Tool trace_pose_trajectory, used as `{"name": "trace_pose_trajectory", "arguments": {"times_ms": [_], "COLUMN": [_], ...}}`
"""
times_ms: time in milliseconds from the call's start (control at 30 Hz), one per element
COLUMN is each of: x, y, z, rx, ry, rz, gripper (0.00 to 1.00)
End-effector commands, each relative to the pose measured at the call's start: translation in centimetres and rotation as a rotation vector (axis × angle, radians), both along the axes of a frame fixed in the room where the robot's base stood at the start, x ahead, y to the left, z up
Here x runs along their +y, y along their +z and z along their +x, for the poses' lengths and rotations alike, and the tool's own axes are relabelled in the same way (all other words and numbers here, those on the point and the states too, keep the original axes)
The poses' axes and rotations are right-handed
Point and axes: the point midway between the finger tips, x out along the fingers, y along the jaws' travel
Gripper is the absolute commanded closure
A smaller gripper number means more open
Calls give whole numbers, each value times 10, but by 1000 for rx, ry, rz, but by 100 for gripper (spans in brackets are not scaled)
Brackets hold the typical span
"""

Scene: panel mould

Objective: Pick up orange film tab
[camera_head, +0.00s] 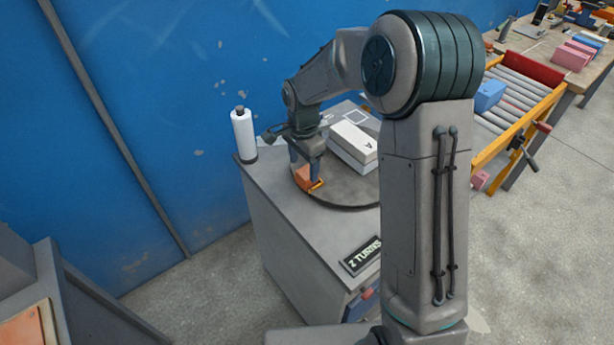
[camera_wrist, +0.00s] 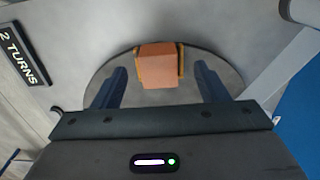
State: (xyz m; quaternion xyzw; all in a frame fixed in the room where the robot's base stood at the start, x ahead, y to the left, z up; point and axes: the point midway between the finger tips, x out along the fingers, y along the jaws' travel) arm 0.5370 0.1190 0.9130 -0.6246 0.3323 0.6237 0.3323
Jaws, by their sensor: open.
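The orange film tab (camera_wrist: 158,66) lies on the dark round turntable (camera_wrist: 112,66). In the wrist view it is a salmon-orange block with darker orange edges at both sides. My gripper (camera_wrist: 163,80) is open, with one blue finger to each side of the tab and clear gaps between. In the head view the tab (camera_head: 304,177) sits near the turntable's left edge, just below my gripper (camera_head: 306,165). Part of the tab is hidden there by the fingers. I cannot tell how far the fingertips are above the turntable.
A white block marked A (camera_head: 354,142) stands on the turntable (camera_head: 340,198) behind the tab. A white bottle (camera_head: 243,135) stands at the cabinet's back left corner. A "2 TURNS" sign (camera_head: 361,256) lies at the cabinet's front. A blue wall (camera_head: 200,90) rises behind.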

Motion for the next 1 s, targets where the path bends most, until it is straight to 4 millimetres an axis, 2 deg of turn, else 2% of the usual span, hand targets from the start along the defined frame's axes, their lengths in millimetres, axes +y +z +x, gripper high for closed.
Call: {"name": "trace_pose_trajectory", "arguments": {"times_ms": [200, 500, 533, 700, 1000], "x": [-1, -1, -1, -1, -1], "y": [-32, -39, -39, -39, -38], "z": [-2, -2, -2, -2, -2], "rx": [4, 1, 1, 1, 0], "ry": [0, 1, 1, 1, 1], "rz": [1, 1, 1, 1, 1], "gripper": [33, 33, 36, 82, 82]}}
